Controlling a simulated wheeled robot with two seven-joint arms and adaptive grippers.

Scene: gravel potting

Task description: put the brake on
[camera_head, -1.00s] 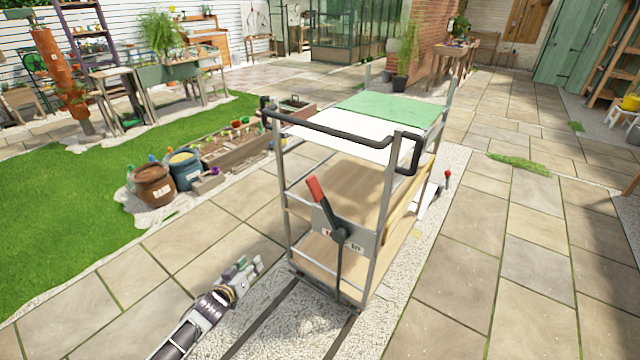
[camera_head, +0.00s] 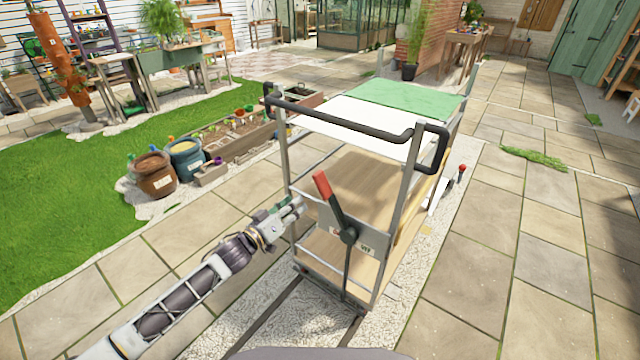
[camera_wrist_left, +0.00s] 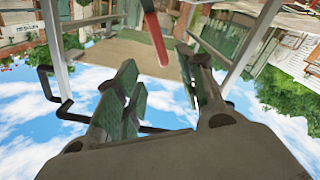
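The brake lever has a red grip (camera_head: 322,185) and a dark arm, and pivots on a grey plate (camera_head: 366,240) at the near end of the cart (camera_head: 398,215). The lever leans up and to the left; a label on the plate's right side seems to read OFF, and the left label is partly hidden. My left gripper (camera_head: 298,207) is just left of the lever, a little below the red grip. In the left wrist view its fingers (camera_wrist_left: 160,85) are open, and the red grip (camera_wrist_left: 155,38) shows in the gap, apparently beyond the fingertips. My right gripper is not in view.
The cart's black push handle (camera_head: 345,125) runs above the lever. The cart stands on a gravel strip (camera_head: 215,335) with dark rails. Brown (camera_head: 154,178) and blue (camera_head: 187,162) pots stand to the left.

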